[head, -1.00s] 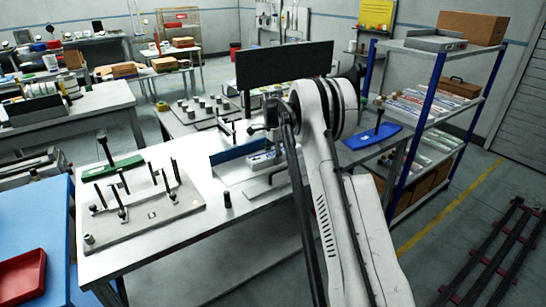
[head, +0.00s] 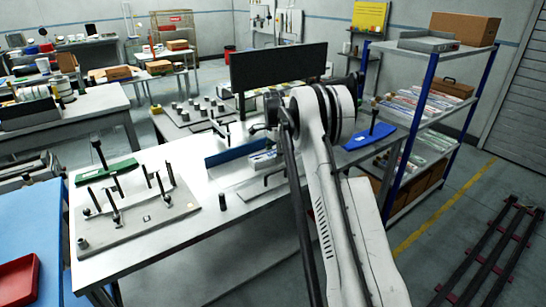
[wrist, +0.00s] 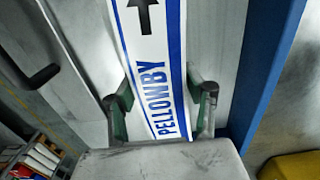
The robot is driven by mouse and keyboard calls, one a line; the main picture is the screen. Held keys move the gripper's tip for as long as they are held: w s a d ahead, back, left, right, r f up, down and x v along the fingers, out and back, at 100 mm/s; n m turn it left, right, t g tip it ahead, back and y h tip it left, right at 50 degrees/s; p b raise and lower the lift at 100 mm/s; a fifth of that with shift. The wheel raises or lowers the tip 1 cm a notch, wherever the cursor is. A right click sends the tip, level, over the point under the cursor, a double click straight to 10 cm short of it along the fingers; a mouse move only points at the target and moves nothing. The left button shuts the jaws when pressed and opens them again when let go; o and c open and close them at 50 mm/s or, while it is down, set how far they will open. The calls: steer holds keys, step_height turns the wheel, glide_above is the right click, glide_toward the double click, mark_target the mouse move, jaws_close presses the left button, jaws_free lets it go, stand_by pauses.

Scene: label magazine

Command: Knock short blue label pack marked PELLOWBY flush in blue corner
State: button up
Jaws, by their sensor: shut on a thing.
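The short PELLOWBY label pack (wrist: 155,70) is white with blue edge bands, blue lettering and a black arrow. In the wrist view it runs up the picture between my two fingers. My gripper (wrist: 161,105) is shut on it, one green-and-grey finger at each side. The blue wall of the corner (wrist: 265,70) runs along the right, with a grey strip showing between it and the pack. In the head view the blue corner (head: 232,154) stands on the white table; my arm partly hides the pack and fingers there. Whether the pack touches the corner I cannot tell.
A dark bent handle (wrist: 30,72) lies left of the pack in the wrist view. On the table, a grey fixture plate (head: 150,222) with upright posts and a green tray (head: 105,172) stand left. A blue tray (head: 368,137) lies right. A dark screen (head: 278,67) stands behind.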

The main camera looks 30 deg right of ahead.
mark_target(268, 155)
steer(key=shift+s+a+b, duration=0.1)
steer(key=shift+a+b, duration=0.25)
steer(key=shift+a, duration=1.15)
steer(key=shift+d, duration=1.55)
steer(key=shift+a, duration=0.15)
steer(key=shift+a+b, duration=0.45)
steer(key=shift+a, duration=0.95)
